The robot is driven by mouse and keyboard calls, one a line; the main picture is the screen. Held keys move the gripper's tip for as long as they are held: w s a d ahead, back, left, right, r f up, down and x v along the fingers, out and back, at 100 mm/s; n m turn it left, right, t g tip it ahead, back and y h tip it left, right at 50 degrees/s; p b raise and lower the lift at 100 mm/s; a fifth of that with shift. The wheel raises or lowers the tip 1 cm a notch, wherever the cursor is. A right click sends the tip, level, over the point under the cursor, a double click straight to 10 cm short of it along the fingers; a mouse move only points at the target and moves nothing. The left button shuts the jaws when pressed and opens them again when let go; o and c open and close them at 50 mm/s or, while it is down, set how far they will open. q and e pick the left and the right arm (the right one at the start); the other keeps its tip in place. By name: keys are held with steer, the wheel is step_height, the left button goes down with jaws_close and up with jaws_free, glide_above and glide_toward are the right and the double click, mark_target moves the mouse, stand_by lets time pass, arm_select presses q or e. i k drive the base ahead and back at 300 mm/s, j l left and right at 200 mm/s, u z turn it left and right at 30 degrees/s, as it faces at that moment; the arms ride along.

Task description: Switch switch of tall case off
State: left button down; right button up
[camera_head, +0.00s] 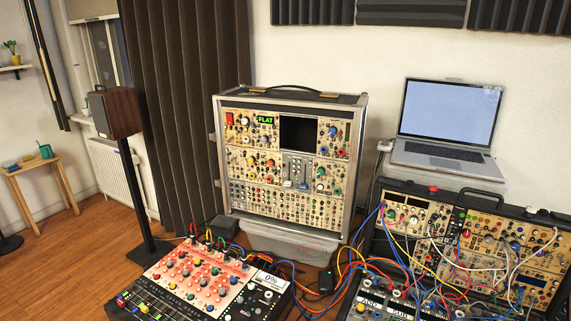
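The tall case (361,150) stands upright near the middle of the view, its front full of cream modules with knobs and sliders. A small red part (229,119), which looks like a switch, sits at the top left of its front. Its position, on or off, is too small to tell. Beside it a small display (265,120) shows green "FLAT" lettering. A dark rectangular panel (297,131) is at the top middle of the front. Neither of my grippers is in view.
The tall case rests on a clear plastic box (290,243). A pink-faced mixer (195,280) and a wide low case (480,240) with tangled cables crowd the foreground. A laptop (445,125) stands at right. A speaker on a stand (117,110) is at left; the floor there is clear.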

mark_target(230, 117)
steer(key=j+z, duration=0.75)
steer(key=i+j, duration=0.05)
steer(key=j, duration=0.05)
